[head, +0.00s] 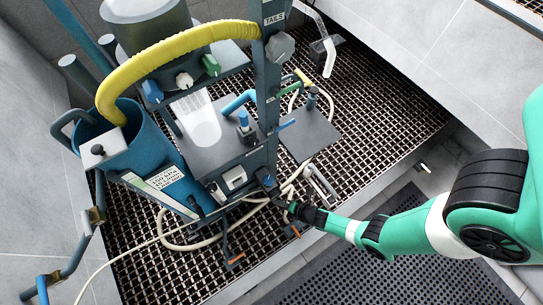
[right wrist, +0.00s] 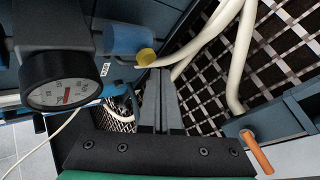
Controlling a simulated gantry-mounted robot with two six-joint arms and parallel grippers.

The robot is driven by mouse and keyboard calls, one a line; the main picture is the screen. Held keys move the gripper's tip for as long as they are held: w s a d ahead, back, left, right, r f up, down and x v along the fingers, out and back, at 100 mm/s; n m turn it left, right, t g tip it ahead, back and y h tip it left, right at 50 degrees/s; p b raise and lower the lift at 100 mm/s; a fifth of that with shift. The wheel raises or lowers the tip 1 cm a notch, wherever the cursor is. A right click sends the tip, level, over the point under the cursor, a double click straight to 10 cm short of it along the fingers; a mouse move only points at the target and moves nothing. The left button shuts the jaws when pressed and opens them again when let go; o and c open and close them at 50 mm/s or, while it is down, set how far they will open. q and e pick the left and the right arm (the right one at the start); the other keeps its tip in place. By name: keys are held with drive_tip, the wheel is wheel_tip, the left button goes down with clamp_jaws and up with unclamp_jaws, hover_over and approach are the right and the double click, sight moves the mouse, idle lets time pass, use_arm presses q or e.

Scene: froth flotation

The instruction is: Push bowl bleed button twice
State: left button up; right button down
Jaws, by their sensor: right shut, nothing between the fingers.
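A small yellow round cap (right wrist: 146,57) on a blue fitting (right wrist: 128,40) of the flotation machine shows in the right wrist view; I cannot tell for certain that it is the bowl bleed button. My right gripper (right wrist: 160,73) is shut and empty, its fingertips close below and beside the cap; whether they touch it I cannot tell. In the head view my right gripper (head: 270,186) reaches in from the right to the lower front corner of the machine (head: 228,155), and the cap is hidden there. My left gripper is not in view.
A round dial gauge (right wrist: 63,82) sits left of my fingers in the right wrist view. An orange-tipped lever (right wrist: 257,152) is on the right. Pale hoses (head: 175,243) curl over the metal grating (head: 375,120). A yellow ribbed hose (head: 165,62) arches over the machine.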

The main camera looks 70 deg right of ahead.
idle(0.4)
drive_tip(key=shift+w+d, duration=0.25)
drive_tip(key=shift+w, duration=0.15)
drive_tip(key=shift+w+d, duration=0.3)
drive_tip(key=shift+w, duration=0.1)
idle(0.7)
idle(0.3)
drive_tip(key=shift+s+a, duration=0.5)
drive_tip(key=shift+s, duration=0.25)
drive_tip(key=s+a, duration=0.1)
drive_tip(key=s, duration=0.1)
drive_tip(key=s+a, duration=0.2)
drive_tip(key=shift+s, duration=0.1)
